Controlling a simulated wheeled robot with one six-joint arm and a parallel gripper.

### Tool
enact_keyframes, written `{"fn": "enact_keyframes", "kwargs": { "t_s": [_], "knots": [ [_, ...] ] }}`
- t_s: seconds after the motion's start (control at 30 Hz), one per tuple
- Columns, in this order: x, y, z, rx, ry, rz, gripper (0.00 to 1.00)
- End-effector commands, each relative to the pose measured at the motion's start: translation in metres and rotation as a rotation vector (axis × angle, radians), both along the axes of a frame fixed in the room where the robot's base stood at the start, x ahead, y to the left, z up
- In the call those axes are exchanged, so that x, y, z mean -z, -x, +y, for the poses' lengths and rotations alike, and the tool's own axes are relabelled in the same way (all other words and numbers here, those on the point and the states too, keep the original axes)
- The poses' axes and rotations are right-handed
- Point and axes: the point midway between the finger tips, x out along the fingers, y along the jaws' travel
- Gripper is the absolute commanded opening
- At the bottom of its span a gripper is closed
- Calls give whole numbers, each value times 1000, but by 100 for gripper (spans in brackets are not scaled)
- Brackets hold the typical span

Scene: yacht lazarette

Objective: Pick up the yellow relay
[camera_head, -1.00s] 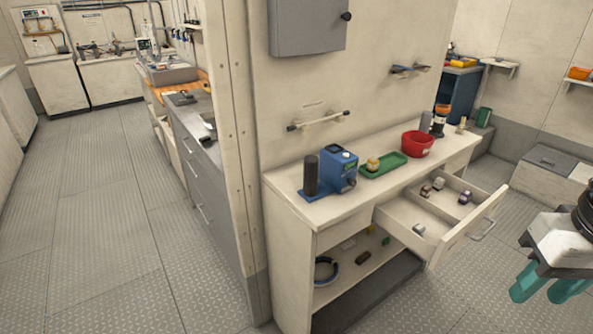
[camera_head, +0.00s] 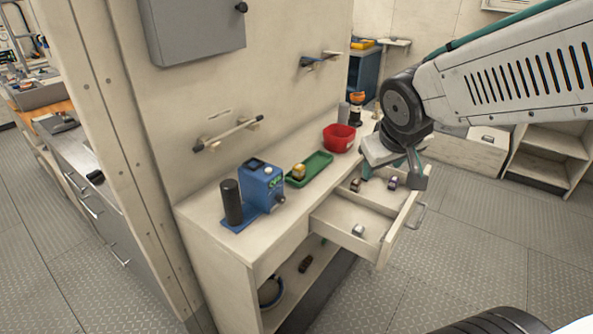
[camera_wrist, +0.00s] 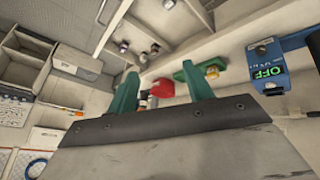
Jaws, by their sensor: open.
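A small yellow relay (camera_head: 299,171) sits in a green tray (camera_head: 321,166) on the white counter. In the wrist view the yellow relay (camera_wrist: 212,72) is at the right end of the green tray (camera_wrist: 186,73). My gripper (camera_head: 392,172) has green fingers and is over the open drawer, to the right of the tray and apart from the relay. The jaws are open with nothing between them, and the fingers also show in the wrist view (camera_wrist: 160,88). Nothing hides the relay in the head view.
A blue device (camera_head: 262,184) with a dark cylinder (camera_head: 231,202) stands left of the tray. A red bowl (camera_head: 339,138) stands behind it. The open drawer (camera_head: 340,240) juts out in front and holds several small parts. A wall handle (camera_head: 228,134) is above the counter.

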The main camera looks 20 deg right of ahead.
Motion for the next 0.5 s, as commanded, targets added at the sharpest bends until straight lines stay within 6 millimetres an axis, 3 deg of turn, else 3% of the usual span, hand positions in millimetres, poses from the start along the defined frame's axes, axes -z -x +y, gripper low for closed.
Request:
{"fn": "enact_keyframes", "kwargs": {
  "t_s": [0.03, 0.1, 0.23, 0.33, 0.5],
  "knots": [
    [10, -30, -12, -26, 27, -57, 51],
    [19, -69, -20, -92, 49, -154, 51],
    [42, -129, -15, -259, 21, -314, 51],
    [64, -159, 2, -401, -61, -416, 51],
    [95, -175, 37, -591, -257, -526, 51]
  ]
}}
